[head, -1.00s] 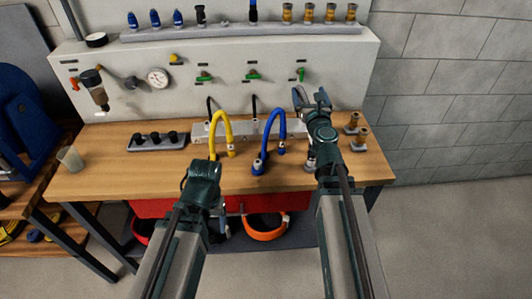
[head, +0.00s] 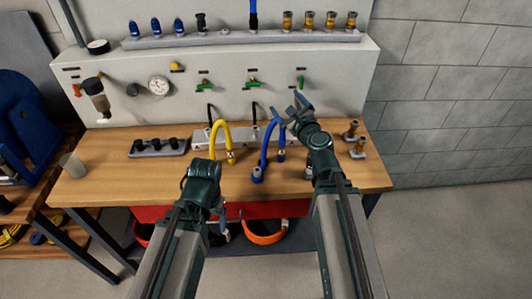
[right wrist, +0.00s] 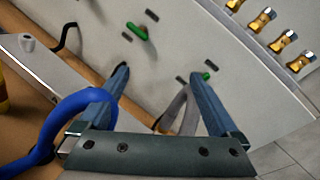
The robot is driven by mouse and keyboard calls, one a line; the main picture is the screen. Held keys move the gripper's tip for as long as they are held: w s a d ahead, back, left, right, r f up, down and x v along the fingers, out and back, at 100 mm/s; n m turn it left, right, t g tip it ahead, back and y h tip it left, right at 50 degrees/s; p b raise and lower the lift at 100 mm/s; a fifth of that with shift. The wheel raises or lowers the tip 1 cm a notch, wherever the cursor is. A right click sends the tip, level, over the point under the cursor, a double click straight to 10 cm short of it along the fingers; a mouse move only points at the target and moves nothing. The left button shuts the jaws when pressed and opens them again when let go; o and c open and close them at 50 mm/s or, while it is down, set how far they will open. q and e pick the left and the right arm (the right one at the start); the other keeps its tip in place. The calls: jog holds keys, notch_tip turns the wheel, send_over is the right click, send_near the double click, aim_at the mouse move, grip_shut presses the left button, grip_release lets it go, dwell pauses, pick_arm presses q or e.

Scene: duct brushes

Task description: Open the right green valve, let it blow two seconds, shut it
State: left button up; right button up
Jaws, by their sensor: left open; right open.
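The right green valve (head: 300,82) is on the upright panel, with its handle standing upright. The middle green valve (head: 252,82) and left green valve (head: 204,86) have handles lying sideways. My right gripper (head: 291,109) is open and empty, below and slightly left of the right valve, apart from it. In the right wrist view, the right valve (right wrist: 206,76) shows just beyond the right fingertip, and the middle valve (right wrist: 138,30) is up and left. My left gripper (head: 220,212) is low in front of the bench, open, its fingers partly hidden.
A blue hose (head: 265,147) arches just left of my right gripper; a yellow hose (head: 213,135) stands further left. A grey hose (right wrist: 182,108) shows between my right fingers. Brass fittings (head: 350,130) stand at the bench's right. A pressure gauge (head: 159,86) is on the panel.

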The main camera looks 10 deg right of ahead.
jog(key=s+a+n+g+y+p, duration=0.1)
jog(key=a+n+g+y+p, duration=0.2)
jog(key=a+n, duration=0.5)
jog(key=s+a+f+n+g+h+p, duration=0.1)
jog(key=s+f+n+g+p, duration=0.2)
jog(key=s+n, duration=0.4)
jog(key=s+a+f+n+g+h+p, duration=0.1)
jog(key=s+f+n+g+p, duration=0.3)
jog(key=n+g, duration=0.4)
jog(key=shift+s+f+n+h+p, duration=0.2)
jog(key=shift+s+n+h+p, duration=0.35)
jog(key=shift+s+n, duration=1.05)
jog(key=shift+w, duration=0.3)
jog(key=w+d+r+m+t+y+b, duration=0.1)
jog(key=w+m+t+b, duration=0.3)
jog(key=m, duration=0.4)
jog(key=w+d+r+m+t+y+b, duration=0.2)
jog(key=w+r+m+t+b, duration=0.2)
jog(key=w+m+t, duration=0.2)
jog(key=w+m, duration=0.2)
jog(key=w, duration=0.1)
jog(key=shift+w+r, duration=0.15)
jog(key=shift+r, duration=0.2)
